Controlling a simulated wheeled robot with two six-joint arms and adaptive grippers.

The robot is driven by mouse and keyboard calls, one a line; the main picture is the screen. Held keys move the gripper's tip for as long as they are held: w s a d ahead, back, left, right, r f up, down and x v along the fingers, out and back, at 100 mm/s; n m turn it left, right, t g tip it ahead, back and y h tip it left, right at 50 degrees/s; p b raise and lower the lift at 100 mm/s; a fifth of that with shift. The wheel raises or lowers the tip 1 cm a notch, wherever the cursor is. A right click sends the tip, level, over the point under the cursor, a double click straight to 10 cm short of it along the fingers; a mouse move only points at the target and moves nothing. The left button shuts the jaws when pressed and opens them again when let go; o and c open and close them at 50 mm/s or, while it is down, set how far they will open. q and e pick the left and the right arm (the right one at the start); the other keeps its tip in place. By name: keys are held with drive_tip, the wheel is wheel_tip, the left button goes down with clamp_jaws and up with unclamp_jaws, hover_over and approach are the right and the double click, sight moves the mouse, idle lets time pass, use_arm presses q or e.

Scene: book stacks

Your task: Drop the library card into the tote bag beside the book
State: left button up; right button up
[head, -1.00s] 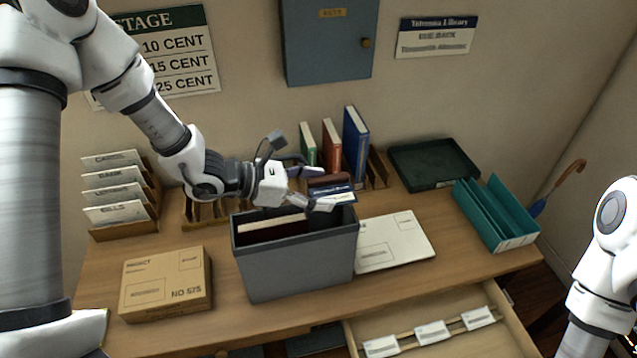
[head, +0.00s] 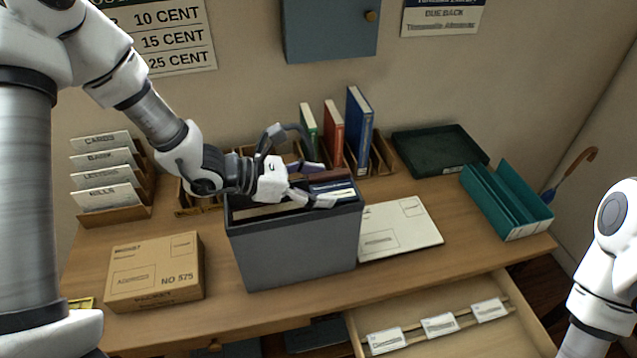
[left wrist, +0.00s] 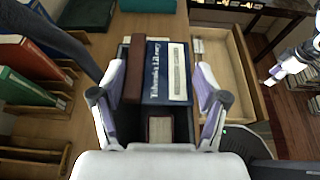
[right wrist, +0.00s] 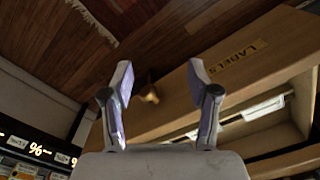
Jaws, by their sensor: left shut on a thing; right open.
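The grey tote bag (head: 295,255) stands on the desk with a pale-paged book (head: 265,210) upright in its left part; that book (left wrist: 160,130) also shows in the left wrist view. My left gripper (head: 322,186) is shut on the blue and white library card (head: 335,188) at the right end of the bag's mouth. The card (left wrist: 165,75) reads as a library card in the left wrist view. A brown piece (left wrist: 134,70) lies against it between the fingers; I cannot tell whether it is part of the card. My right gripper (right wrist: 160,82) is open and empty.
A brown box (head: 155,275) lies left of the bag and a white envelope (head: 398,228) right of it. Upright books (head: 357,130) stand behind. A teal file holder (head: 510,200) and a dark tray (head: 440,160) are at the right. An open drawer (head: 500,330) juts out in front.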

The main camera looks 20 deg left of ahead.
use_arm(q)
drive_tip(key=o, duration=0.8)
drive_tip(key=shift+o, duration=0.2)
